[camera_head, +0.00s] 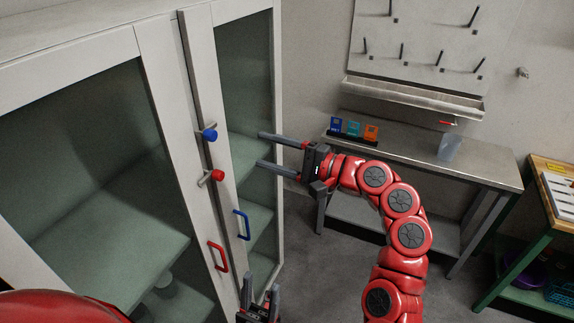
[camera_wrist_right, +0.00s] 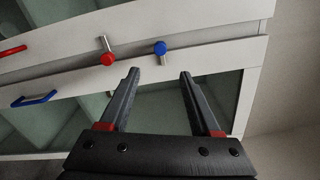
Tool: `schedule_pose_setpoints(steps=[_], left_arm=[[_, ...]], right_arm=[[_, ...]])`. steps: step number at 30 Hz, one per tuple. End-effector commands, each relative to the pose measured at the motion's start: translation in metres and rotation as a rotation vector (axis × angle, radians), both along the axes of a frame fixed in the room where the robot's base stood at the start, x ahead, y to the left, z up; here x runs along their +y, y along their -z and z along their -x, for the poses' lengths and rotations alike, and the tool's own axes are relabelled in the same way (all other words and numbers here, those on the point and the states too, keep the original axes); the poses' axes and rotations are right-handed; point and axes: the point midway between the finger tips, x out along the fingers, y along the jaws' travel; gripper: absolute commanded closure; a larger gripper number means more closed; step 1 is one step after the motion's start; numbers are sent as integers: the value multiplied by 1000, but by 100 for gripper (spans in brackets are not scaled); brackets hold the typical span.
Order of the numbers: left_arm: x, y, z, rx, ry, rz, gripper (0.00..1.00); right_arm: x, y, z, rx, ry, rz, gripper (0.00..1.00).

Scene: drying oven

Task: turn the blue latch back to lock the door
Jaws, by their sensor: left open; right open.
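The blue latch (camera_head: 209,135) is a blue knob on a short metal bar on the narrow glass door's edge (camera_head: 192,80). It also shows in the right wrist view (camera_wrist_right: 160,48), beyond the fingertips and between them. A red latch (camera_head: 217,175) sits just below it; its knob (camera_wrist_right: 107,58) is left of the blue one in the wrist view. My right gripper (camera_head: 261,149) is open and empty, to the right of the blue latch and apart from it. My left gripper (camera_head: 261,292) is open at the bottom, below the blue handle (camera_head: 242,224). The doors look closed.
A red handle (camera_head: 218,257) is on the left door. A metal bench (camera_head: 470,166) with blue, teal and orange items stands behind my right arm. A green-framed table (camera_head: 540,190) is at far right. The space between my right gripper and the latches looks clear.

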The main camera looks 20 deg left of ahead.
Motion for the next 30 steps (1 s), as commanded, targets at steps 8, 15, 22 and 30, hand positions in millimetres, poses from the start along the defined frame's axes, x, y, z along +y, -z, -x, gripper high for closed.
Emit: schedule_pose_setpoints(steps=[8, 15, 22, 30], left_arm=[[0, 15, 0, 0, 0, 0, 50], [0, 15, 0, 0, 0, 0, 50], [0, 15, 0, 0, 0, 0, 50], [0, 22, 0, 0, 0, 0, 50]], right_arm=[[-37, 1, 3, 0, 1, -1, 36], [-41, 0, 4, 0, -1, 1, 36], [-40, 0, 4, 0, -1, 1, 36], [-64, 38, -63, 12, 249, -55, 36]])
